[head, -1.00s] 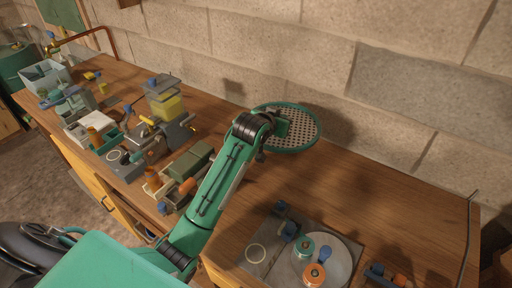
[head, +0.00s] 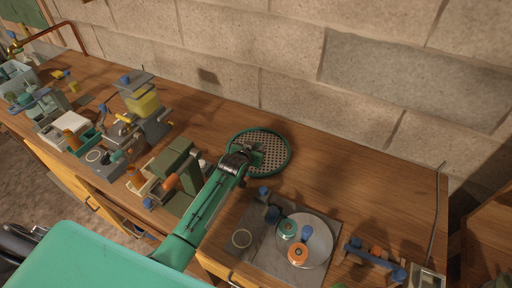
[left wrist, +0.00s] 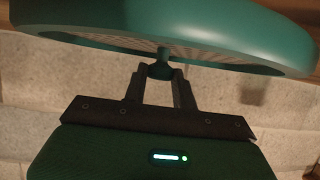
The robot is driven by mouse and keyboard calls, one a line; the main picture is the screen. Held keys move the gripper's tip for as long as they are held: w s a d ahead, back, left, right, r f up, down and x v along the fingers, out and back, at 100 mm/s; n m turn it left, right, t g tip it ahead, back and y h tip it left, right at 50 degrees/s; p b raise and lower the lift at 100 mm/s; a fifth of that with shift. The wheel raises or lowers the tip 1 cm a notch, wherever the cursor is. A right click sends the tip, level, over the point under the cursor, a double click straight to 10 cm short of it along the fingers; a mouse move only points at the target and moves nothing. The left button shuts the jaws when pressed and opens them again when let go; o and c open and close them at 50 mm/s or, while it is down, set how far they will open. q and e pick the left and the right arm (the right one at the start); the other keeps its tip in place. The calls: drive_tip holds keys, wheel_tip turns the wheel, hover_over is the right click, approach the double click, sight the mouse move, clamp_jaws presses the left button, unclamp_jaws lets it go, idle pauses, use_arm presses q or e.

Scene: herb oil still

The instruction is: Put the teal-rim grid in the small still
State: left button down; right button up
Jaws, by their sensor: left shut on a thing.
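The teal-rim grid (head: 287,151) is a round perforated plate with a teal rim. It is out over the rear part of the wooden bench, close to the brick wall. My left gripper (head: 250,158) is at its near side and shut on it. In the left wrist view the grid's rim (left wrist: 240,40) fills the top, and the fingers (left wrist: 160,78) close on a small teal knob at its middle. I cannot tell whether the grid touches the bench. I cannot pick out the small still with certainty. My right gripper is not in view.
A grey mat (head: 226,258) with a pale round plate (head: 320,243), a teal-topped piece (head: 287,229) and an orange-topped piece (head: 298,253) lies at the front. Crowded apparatus, including a yellow block (head: 145,104), stands left. The bench right of the grid (head: 350,185) is clear.

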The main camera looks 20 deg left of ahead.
use_arm(q)
drive_tip(key=shift+f, duration=0.2)
drive_tip(key=shift+f, duration=0.15)
drive_tip(key=c, duration=1.1)
unclamp_jaws()
drive_tip(key=shift+s, duration=0.1)
